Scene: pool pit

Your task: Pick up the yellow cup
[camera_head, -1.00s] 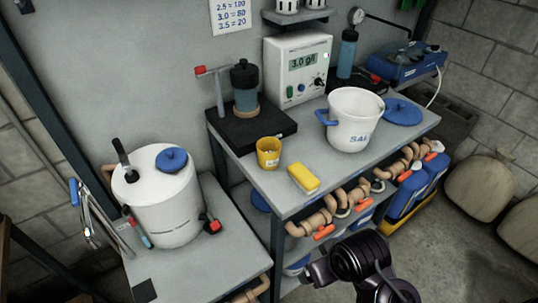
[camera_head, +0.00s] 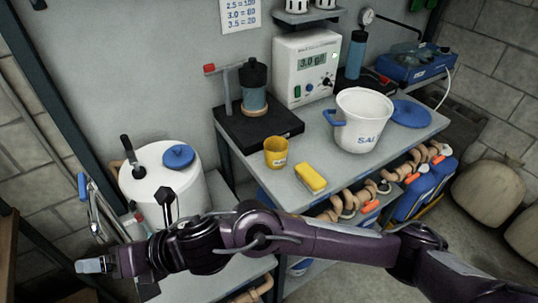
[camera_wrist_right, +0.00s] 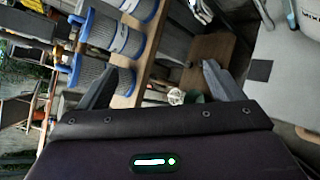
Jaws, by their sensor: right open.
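The yellow cup (camera_head: 276,153) stands upright on the grey bench top (camera_head: 352,178), near its front left corner, in the head view. A pale label shows low on its side. My right arm reaches across the front of the head view, and its right gripper (camera_head: 92,265) is at the far left, well away from the cup. In the right wrist view the right gripper (camera_wrist_right: 160,85) has its two fingers spread apart with nothing between them. The cup does not show in the wrist view. My left gripper is not in view.
A yellow block (camera_head: 311,178) lies beside the cup. A white SALT bucket (camera_head: 362,125) and a black stand with a blue cylinder (camera_head: 254,90) stand nearby. A white tank (camera_head: 165,190) is behind my right arm. Blue-ended filter cylinders (camera_wrist_right: 103,33) show in the wrist view.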

